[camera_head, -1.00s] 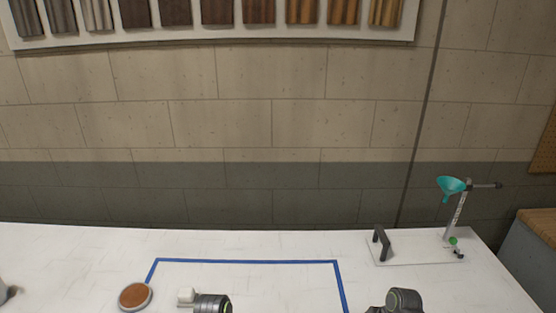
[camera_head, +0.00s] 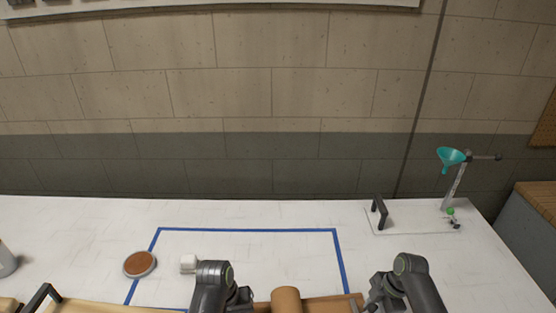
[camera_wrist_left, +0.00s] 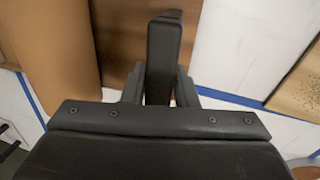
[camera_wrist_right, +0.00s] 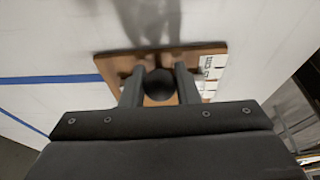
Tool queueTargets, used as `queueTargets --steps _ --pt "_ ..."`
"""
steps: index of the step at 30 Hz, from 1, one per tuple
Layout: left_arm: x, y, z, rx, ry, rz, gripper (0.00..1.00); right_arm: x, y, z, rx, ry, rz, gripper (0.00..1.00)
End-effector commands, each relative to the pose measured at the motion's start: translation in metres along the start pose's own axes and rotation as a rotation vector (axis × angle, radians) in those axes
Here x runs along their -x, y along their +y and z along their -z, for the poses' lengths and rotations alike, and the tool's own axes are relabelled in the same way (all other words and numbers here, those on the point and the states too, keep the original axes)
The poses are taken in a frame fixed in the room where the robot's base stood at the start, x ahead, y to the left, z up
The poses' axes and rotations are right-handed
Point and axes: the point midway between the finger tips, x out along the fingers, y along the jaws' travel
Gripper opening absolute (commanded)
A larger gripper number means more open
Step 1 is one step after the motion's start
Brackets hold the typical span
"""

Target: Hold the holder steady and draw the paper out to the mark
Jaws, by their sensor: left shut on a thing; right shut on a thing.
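The holder has a brown wooden base (camera_head: 335,302) with a roll of brown paper (camera_head: 287,298) on it, at the bottom edge of the head view. The roll (camera_wrist_left: 60,45) is at the left in the left wrist view. There, my left gripper (camera_wrist_left: 160,88) is shut on an upright black handle (camera_wrist_left: 164,50) beside the roll, over dark wood. My right gripper (camera_wrist_right: 158,82) is shut on a round black knob (camera_wrist_right: 158,88) on a wooden plate (camera_wrist_right: 112,65) with a white marked strip (camera_wrist_right: 208,70). Whether this plate is part of the holder, I cannot tell.
Blue tape (camera_head: 250,230) outlines an area on the white table. A round brown-topped disc (camera_head: 139,264) and a small white block (camera_head: 188,263) lie at left. A stand with a teal funnel (camera_head: 450,156) and a black-handled plate (camera_head: 379,213) are at far right.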

Motion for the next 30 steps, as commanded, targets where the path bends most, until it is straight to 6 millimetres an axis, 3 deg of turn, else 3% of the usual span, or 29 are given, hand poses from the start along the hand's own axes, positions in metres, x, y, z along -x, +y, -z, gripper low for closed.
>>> queueTargets --steps 24,25,30 --pt "-0.0005 -0.0018 -0.0004 0.0 -0.002 0.004 0.0 0.0042 0.0004 -0.0124 0.0 -0.007 -0.002 0.01" --pt "-0.0005 -0.0018 -0.0004 0.0 -0.002 0.004 0.0 0.0042 0.0004 -0.0123 0.0 -0.007 -0.002 0.31" --pt "-0.0005 -0.0015 -0.0004 0.0 -0.002 0.003 0.0 0.0038 0.0003 -0.0114 0.0 -0.004 -0.001 0.53"
